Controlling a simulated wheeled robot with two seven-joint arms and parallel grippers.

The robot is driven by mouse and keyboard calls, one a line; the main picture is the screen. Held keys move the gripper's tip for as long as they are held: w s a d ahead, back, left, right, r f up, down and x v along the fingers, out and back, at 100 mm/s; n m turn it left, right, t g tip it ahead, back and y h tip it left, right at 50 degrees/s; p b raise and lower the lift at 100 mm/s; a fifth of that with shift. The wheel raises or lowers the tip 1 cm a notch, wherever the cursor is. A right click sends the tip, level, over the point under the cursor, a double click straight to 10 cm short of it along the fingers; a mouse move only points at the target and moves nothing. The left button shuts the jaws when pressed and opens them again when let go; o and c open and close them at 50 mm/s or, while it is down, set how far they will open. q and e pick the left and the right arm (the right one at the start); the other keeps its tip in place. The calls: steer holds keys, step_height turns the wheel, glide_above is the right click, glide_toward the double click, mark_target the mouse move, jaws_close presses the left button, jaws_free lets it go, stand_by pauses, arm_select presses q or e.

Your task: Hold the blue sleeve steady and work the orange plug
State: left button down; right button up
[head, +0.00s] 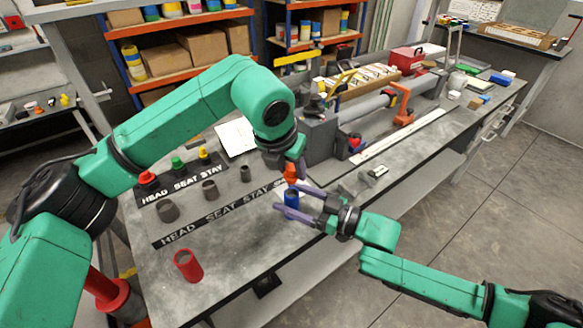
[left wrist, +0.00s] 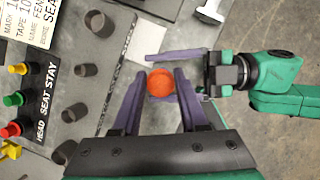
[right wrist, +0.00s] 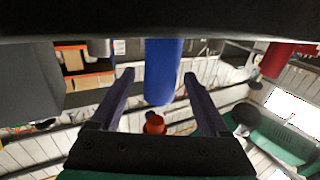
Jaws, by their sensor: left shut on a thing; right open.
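The blue sleeve (head: 291,199) stands upright near the table's front edge. The orange plug (head: 291,172) is above it, held by my left gripper (head: 293,164), which comes down from above. In the left wrist view the plug (left wrist: 160,84) sits between the left fingers and hides the sleeve. My right gripper (head: 304,202) is open, with its fingers on either side of the sleeve. In the right wrist view the blue sleeve (right wrist: 163,70) is between the spread fingers, and the plug (right wrist: 154,124) shows past its end. I cannot tell whether plug and sleeve touch.
A red sleeve (head: 188,265) stands alone at the front left. Several dark grey sleeves, including one at the left (head: 168,211), stand between the lettered strips. Red, green (head: 177,163) and yellow plugs sit behind. A grey vise (head: 318,138) stands close behind my grippers.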

steer(key=v, duration=1.2)
